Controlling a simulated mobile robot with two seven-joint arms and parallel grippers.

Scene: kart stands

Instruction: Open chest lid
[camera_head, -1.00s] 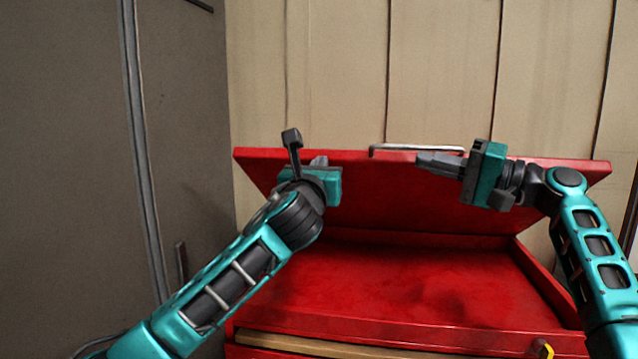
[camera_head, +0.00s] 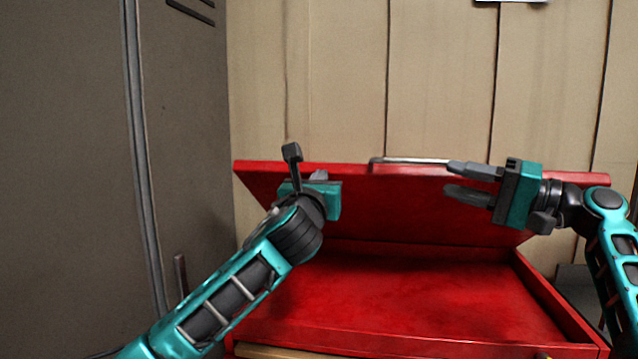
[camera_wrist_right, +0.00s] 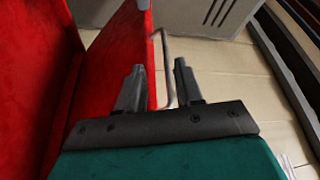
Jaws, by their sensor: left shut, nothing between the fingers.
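The red chest lid (camera_head: 400,210) stands raised and tilted over the open red chest (camera_head: 390,305). A grey bar handle (camera_head: 410,160) runs along the lid's top edge; it also shows in the right wrist view (camera_wrist_right: 166,60). My right gripper (camera_head: 460,180) is open at the handle's right end, its fingers apart. In the right wrist view my right gripper (camera_wrist_right: 160,75) has the lid's red edge beside its left finger and the handle ahead, between the fingers. My left gripper (camera_head: 320,175) is shut and empty in front of the lid's left part.
A grey cabinet (camera_head: 185,130) stands close on the left. A beige panelled wall (camera_head: 440,80) is behind the chest. The chest's right side wall (camera_head: 550,290) rises below my right arm. The inside of the chest looks empty.

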